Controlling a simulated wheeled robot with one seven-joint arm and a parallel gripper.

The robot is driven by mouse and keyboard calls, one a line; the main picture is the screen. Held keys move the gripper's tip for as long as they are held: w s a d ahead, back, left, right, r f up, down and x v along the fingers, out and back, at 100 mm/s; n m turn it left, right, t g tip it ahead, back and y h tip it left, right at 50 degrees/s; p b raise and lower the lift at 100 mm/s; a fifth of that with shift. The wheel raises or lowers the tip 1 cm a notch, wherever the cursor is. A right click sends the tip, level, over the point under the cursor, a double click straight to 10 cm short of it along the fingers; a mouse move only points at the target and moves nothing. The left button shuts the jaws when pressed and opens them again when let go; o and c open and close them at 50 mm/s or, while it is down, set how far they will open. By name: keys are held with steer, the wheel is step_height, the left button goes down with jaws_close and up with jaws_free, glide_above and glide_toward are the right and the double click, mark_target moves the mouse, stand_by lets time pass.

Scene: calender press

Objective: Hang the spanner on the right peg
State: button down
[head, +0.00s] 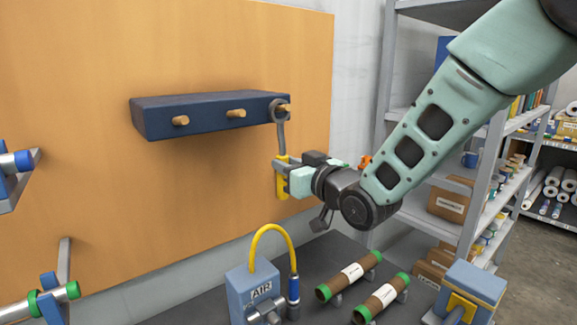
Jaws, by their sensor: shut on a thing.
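The spanner (281,138) has a grey metal shaft with a ring at its top and a yellow grip below. It hangs upright in front of the orange board. Its ring is at the right peg (286,108) of the dark blue rack (208,107), and the peg's wooden end shows at the ring. Whether the ring is fully around the peg is hard to tell at this size. My gripper (282,179) is shut on the spanner's yellow grip, coming from the right. The middle peg (236,113) and left peg (181,120) are bare.
Below stand a blue AIR unit (252,285) with a yellow hose (270,231) and two brown rolls with green ends (349,277) on a dark table. A grey shelf (497,150) with boxes stands at the right. The board left of my gripper is clear.

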steer(key=c, duration=1.1)
jaws_free()
steer(key=shift+c, duration=0.2)
steer(key=shift+s, duration=0.1)
steer(key=b+v, duration=1)
steer(key=v, duration=0.7)
steer(key=s+a+f+g+h, duration=0.1)
steer(key=s+f+g+h, duration=0.25)
steer(key=f, duration=0.45)
steer(key=s+f+g+h, duration=0.2)
steer(key=s+f+g, duration=0.15)
steer(key=f, duration=0.45)
steer(key=s+f+g+h, duration=0.2)
steer(key=s+f+g, duration=0.1)
steer(key=s, duration=0.4)
steer(key=s+d+f+n+g+h, duration=0.1)
steer(key=s+f+g, duration=0.3)
steer(key=s, duration=0.4)
steer(key=shift+d+g+h, duration=0.35)
steer(key=shift+g+h, duration=0.1)
steer(key=shift+g, duration=0.05)
